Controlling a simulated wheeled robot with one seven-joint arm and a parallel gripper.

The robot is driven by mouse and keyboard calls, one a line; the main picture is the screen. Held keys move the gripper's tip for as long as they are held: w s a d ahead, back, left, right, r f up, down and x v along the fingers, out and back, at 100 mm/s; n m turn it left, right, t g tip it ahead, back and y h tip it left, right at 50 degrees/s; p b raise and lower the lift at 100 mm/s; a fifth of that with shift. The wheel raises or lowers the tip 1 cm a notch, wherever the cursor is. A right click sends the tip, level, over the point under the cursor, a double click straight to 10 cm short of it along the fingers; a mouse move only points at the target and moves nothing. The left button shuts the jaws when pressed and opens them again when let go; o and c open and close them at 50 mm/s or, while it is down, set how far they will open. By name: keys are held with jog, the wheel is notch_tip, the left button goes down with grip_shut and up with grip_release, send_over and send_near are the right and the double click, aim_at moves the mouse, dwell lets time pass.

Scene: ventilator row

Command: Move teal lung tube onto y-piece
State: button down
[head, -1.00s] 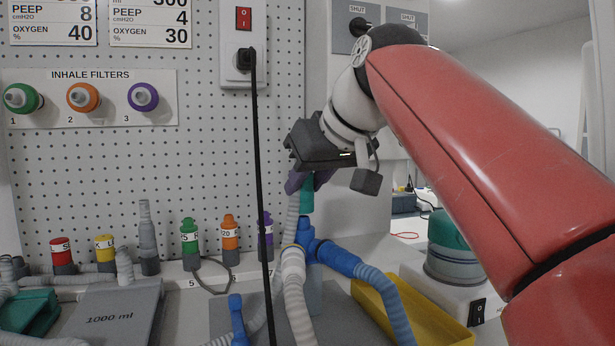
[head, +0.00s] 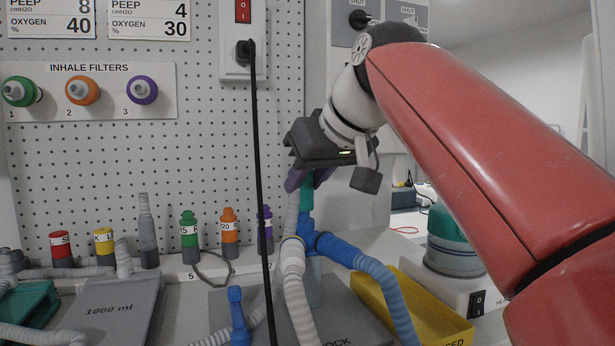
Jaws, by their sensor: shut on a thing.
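My gripper (head: 308,180) is in the middle of the head view, pointing down, with purple fingers shut on the teal lung tube (head: 306,197). The upper part of the tube is hidden by the fingers. The blue y-piece (head: 308,233) stands directly below it on a pale block. The tube's lower end meets the top of the y-piece in the picture; I cannot tell whether it is seated on it or just above. A white ribbed hose and a blue ribbed hose run from the y-piece's lower branches.
A black cable (head: 259,180) hangs just left of my gripper. A yellow tray (head: 425,312) lies to the right, beside a teal-topped canister (head: 452,245).

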jog(key=shift+f+b, duration=0.75)
jog(key=shift+f, duration=0.3)
dwell(0.5)
jog(key=c, duration=1)
grip_release()
jog(key=shift+c, duration=0.2)
jog(key=shift+r, duration=0.1)
